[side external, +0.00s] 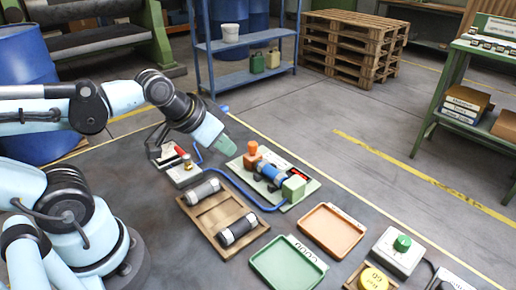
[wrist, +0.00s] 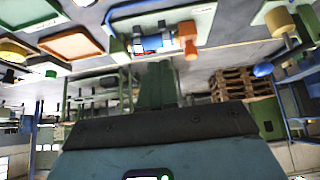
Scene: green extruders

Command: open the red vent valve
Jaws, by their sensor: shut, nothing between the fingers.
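A small red handle (side external: 180,150) stands by a brass fitting (side external: 187,164) on a light block (side external: 186,177), left of the pump board, in the side view. The block's blue hose (side external: 236,186) runs to the pump board (side external: 308,187), which carries a blue cylinder (side external: 270,172) and an orange knob (side external: 252,150). Another small red part shows on that board, also in the wrist view (wrist: 140,52). I cannot tell the handle's exact position. My gripper (side external: 226,148), with green fingers (wrist: 158,78), is shut and empty, above and right of the red handle, apart from it.
A wooden tray (side external: 222,215) with two dark-ended cylinders lies in front. A green tray (side external: 288,265) and an orange tray (side external: 332,230) lie to the right. Shelves and pallets (side external: 352,45) stand behind.

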